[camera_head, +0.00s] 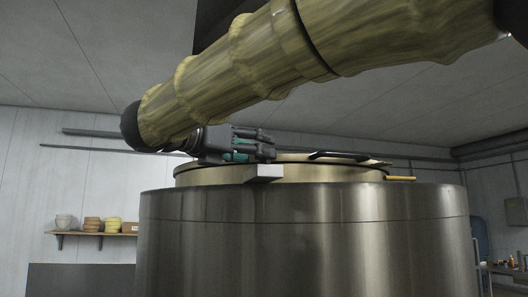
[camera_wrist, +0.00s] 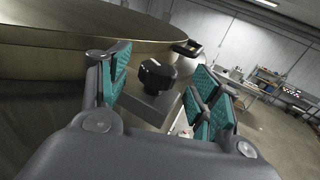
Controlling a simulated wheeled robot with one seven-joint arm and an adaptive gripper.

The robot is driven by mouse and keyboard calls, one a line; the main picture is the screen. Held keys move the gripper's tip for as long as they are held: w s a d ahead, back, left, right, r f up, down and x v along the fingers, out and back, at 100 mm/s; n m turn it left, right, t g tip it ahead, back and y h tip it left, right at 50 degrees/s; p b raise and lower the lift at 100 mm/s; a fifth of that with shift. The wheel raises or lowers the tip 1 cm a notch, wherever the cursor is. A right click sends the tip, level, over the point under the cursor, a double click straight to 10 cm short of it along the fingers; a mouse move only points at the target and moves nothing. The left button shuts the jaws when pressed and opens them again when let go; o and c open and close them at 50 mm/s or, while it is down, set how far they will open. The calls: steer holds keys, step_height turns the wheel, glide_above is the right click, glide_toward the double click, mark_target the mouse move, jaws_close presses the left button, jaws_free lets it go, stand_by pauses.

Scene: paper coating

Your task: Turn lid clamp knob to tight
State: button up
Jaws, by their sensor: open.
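The lid clamp knob (camera_wrist: 157,76) is a black lobed knob on a grey metal bracket (camera_wrist: 148,106) at the vessel's rim. In the wrist view it sits between the teal-padded fingers of my gripper (camera_wrist: 160,90), ahead of the palm. The fingers are open and apart from it. In the head view my gripper (camera_head: 252,143) is level with the lid, just above the bracket (camera_head: 264,173), and the knob is hidden there. The round brass-coloured lid (camera_head: 330,172) lies on top of the large steel vessel (camera_head: 305,235). It also shows in the wrist view (camera_wrist: 80,30).
A black lid handle (camera_head: 338,156) lies on the lid. A yellow rod (camera_head: 400,178) sticks out at the right rim. A wall shelf with bowls (camera_head: 92,224) is at the left. In the wrist view, open floor (camera_wrist: 265,140) and a workbench (camera_wrist: 245,88) lie to the right.

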steer(key=v, duration=0.8)
steer(key=shift+s, duration=0.1)
